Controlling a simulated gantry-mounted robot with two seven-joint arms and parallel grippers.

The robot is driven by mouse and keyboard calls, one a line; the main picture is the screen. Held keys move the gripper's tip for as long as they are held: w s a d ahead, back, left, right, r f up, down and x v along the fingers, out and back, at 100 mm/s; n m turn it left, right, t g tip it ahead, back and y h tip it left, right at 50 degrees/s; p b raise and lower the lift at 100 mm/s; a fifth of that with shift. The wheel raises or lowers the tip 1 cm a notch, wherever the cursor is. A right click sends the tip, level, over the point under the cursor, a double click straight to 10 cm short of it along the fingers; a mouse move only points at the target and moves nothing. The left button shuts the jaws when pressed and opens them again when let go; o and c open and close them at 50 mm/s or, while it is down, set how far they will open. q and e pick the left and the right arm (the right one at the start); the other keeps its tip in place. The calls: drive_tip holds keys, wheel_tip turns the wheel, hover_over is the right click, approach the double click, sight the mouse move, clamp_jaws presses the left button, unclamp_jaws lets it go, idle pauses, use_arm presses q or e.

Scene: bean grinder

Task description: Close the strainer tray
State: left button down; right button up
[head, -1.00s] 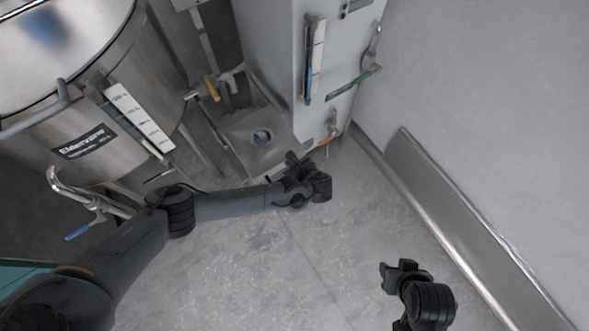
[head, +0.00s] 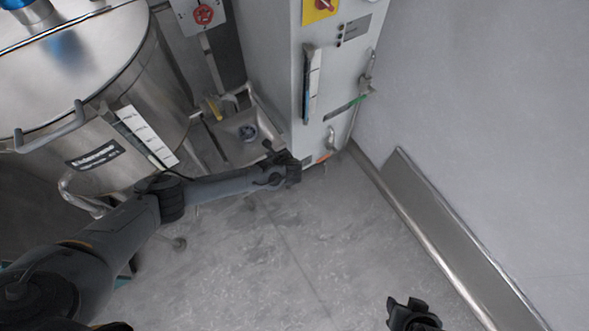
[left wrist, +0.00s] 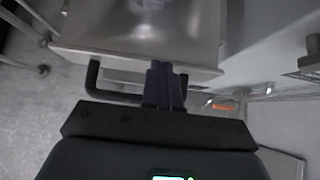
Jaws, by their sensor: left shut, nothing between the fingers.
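The strainer tray (head: 238,148) is a shallow steel tray with a round dark drain in it. It sticks out low beside the white cabinet in the head view. In the left wrist view the tray (left wrist: 110,35) fills the top, with a black bar handle (left wrist: 93,80) along its front. My left gripper (head: 270,152) is at the tray's front edge. Its shut, empty fingers (left wrist: 164,85) overlap the handle and front edge in the wrist view; I cannot tell whether they touch. My right gripper (head: 408,308) is at the bottom of the head view, far from the tray.
A large steel drum (head: 150,85) stands left of the tray. The white cabinet (head: 335,75) stands to its right, with pipes nearby. A metal wall guard (head: 430,225) runs along the right wall. The grey floor (head: 260,255) in front is clear.

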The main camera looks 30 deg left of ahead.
sight(257, 139)
use_arm(q)
drive_tip(key=w+a, duration=0.1)
drive_tip(key=a, duration=0.1)
drive_tip(key=w+a, duration=0.1)
drive_tip(key=a, duration=0.1)
drive_tip(key=w+a+b, duration=0.1)
drive_tip(key=a, duration=0.1)
drive_tip(key=shift+w+f, duration=0.1)
drive_tip(key=shift+w, duration=0.2)
drive_tip(key=shift+w+a, duration=0.15)
drive_tip(key=shift+a, duration=0.25)
